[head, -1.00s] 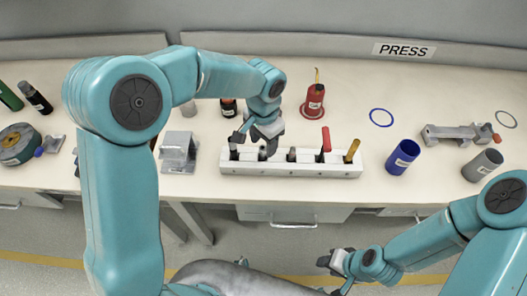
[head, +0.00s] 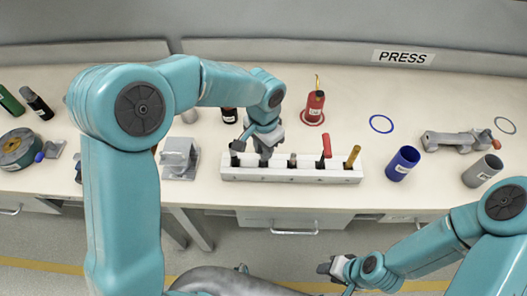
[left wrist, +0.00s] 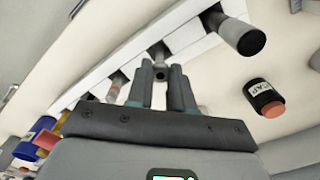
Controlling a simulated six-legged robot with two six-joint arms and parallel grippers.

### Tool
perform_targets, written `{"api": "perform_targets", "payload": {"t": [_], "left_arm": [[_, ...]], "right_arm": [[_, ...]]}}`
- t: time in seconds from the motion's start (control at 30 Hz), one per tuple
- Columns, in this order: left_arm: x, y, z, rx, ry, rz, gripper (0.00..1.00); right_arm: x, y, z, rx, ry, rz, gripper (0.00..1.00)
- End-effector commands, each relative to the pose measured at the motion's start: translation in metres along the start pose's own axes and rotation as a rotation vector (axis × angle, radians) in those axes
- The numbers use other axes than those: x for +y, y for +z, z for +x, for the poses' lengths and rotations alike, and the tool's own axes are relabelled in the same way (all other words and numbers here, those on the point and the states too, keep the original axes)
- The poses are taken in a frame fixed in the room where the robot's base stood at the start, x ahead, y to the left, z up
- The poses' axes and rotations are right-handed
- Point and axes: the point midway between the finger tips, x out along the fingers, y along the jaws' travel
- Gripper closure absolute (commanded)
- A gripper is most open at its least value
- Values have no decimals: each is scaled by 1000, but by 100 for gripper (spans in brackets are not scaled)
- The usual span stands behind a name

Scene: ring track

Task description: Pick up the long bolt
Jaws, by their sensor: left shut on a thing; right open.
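A white rack (head: 308,174) on the bench holds several upright parts in a row. My left gripper (head: 264,157) is over its second place from the left, pointing down. Its fingers are shut on a dark grey part, which I take for the long bolt; its round end (left wrist: 161,73) shows between the fingertips (left wrist: 166,80) in the left wrist view. Most of it is hidden by the fingers, and it seems to be still in the rack. My right gripper (head: 328,268) is open and empty, low in front of the bench.
Neighbouring rack parts are a dark one (head: 236,153), a short grey one (head: 292,160), a red-handled one (head: 323,150) and a yellow-handled one (head: 352,156). Behind stand a black bottle (head: 229,115) and a red can (head: 315,104). A blue cup (head: 402,163) stands right of the rack.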

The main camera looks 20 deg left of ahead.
Motion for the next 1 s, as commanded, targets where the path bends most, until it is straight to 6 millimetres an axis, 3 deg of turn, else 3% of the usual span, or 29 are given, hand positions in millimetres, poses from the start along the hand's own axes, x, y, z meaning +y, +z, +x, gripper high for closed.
{"api": "perform_targets", "payload": {"t": [0.27,0.6,0.8,1.0], "left_arm": [[0,-1,-55,7,-1,0,100],[0,-1,-152,5,-1,0,100],[0,0,-184,3,0,0,100],[0,0,-192,1,1,0,100]], "right_arm": [[0,0,1,0,0,0,57],[-1,0,-4,0,0,0,57],[-2,0,-7,0,0,0,57],[-3,0,-7,0,0,0,57]]}}
